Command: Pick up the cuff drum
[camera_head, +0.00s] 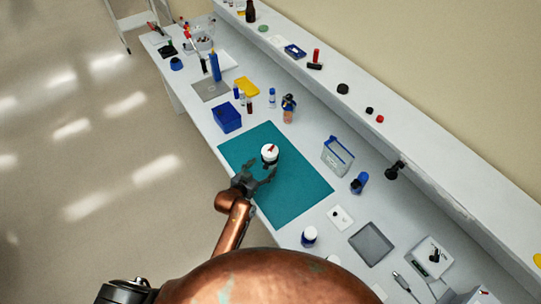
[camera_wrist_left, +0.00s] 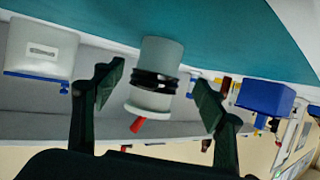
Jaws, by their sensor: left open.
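The cuff drum (camera_head: 270,154) is a white cylinder with a red mark on top, upright on the teal mat (camera_head: 293,196). In the left wrist view the drum (camera_wrist_left: 155,78) appears upside down, with black bands around it and a red piece at its end. My left gripper (camera_head: 262,172) is open at the near side of the drum, low over the mat. In the left wrist view the drum shows between the two spread fingers (camera_wrist_left: 158,92), with a visible gap on each side. My right gripper is not in view.
A blue bin (camera_head: 227,118) stands left of the mat, and a clear blue-rimmed container (camera_head: 337,155) stands to its right. The mat around the drum is clear.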

